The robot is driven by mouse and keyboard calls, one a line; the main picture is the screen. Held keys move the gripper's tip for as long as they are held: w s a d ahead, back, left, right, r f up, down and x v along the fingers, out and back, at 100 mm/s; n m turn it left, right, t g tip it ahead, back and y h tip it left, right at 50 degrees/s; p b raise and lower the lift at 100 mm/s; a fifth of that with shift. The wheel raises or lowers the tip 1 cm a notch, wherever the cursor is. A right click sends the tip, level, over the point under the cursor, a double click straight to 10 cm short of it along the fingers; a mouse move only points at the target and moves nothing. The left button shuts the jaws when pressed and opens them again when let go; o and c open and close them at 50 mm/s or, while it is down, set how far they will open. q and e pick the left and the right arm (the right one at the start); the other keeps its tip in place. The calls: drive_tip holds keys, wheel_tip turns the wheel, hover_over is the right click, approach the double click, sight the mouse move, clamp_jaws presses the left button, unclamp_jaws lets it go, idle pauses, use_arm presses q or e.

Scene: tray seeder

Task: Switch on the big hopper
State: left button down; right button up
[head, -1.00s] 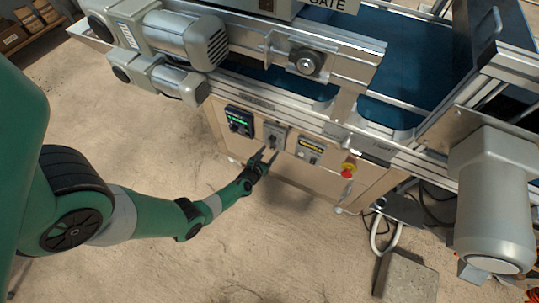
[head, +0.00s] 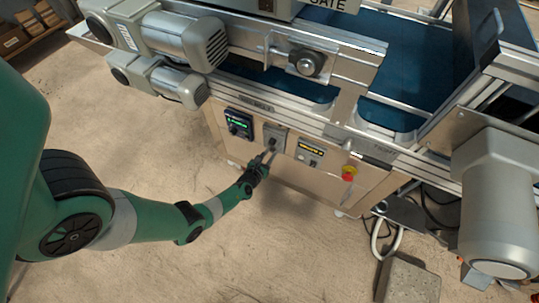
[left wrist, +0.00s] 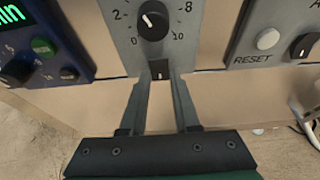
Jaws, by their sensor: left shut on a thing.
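A grey control panel (head: 276,133) is set in the front of the beige machine, between two other panels. In the left wrist view it carries a black dial (left wrist: 153,22) with numbers around it and a small black switch (left wrist: 160,69) at its lower edge. My left gripper (head: 270,153) reaches the panel from below. In the left wrist view its fingertips (left wrist: 161,80) are drawn in on both sides of the small switch and shut on it. The switch's position is hard to read. No hopper label is legible. My right gripper is not in view.
A dark blue panel (head: 238,123) with a green display is left of it. A panel with a yellow display (head: 310,150) and a RESET button (left wrist: 268,38) is right. A red emergency stop (head: 348,173) sits further right.

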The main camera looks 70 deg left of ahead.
use_arm(q)
drive_tip(key=shift+f+t+y+b, duration=0.35)
drive_tip(key=shift+t+y+b, duration=0.35)
drive_tip(key=shift+t+y, duration=0.25)
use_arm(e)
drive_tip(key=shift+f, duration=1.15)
use_arm(q)
drive_tip(key=shift+r, duration=0.1)
drive_tip(key=c, duration=0.6)
unclamp_jaws()
drive_tip(key=shift+c, duration=0.2)
drive_tip(key=shift+d, duration=0.1)
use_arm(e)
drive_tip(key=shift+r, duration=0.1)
